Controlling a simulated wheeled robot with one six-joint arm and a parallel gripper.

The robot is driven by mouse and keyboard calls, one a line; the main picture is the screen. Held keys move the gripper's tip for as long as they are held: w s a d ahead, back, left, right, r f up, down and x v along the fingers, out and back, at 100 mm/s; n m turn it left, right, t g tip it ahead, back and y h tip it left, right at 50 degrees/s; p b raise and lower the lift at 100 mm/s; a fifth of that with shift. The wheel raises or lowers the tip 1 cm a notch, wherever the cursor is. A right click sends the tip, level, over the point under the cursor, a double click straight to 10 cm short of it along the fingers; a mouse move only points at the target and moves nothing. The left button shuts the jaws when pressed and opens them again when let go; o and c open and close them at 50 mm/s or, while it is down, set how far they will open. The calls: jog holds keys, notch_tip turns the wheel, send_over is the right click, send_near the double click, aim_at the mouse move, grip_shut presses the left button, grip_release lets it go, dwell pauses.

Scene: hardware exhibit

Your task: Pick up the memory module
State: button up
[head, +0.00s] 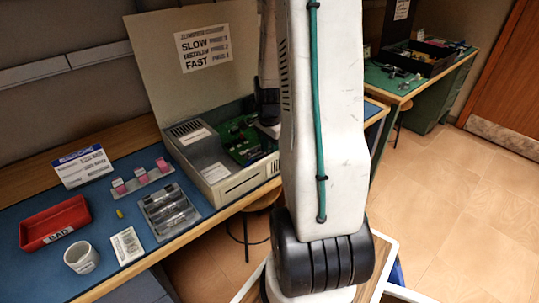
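I cannot pick out the memory module for certain in the head view. An open beige computer case (237,186) stands on the blue bench top, with a green circuit board (238,142) inside. The dark end of my arm, with my gripper (269,122), reaches down at the right part of this case. My own white arm link hides much of that area. The fingertips cannot be made out, so I cannot see whether they are open or hold anything.
On the blue bench (103,208) left of the case are a grey slotted tray (168,212), pink blocks on a stand (142,178), a red bin (54,222), a white cup (82,258) and a white card (127,246). A green-topped table (398,84) stands at the back right. The floor at right is clear.

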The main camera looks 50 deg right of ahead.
grip_shut()
notch_tip(320, 180, up, 10)
dwell(0.6)
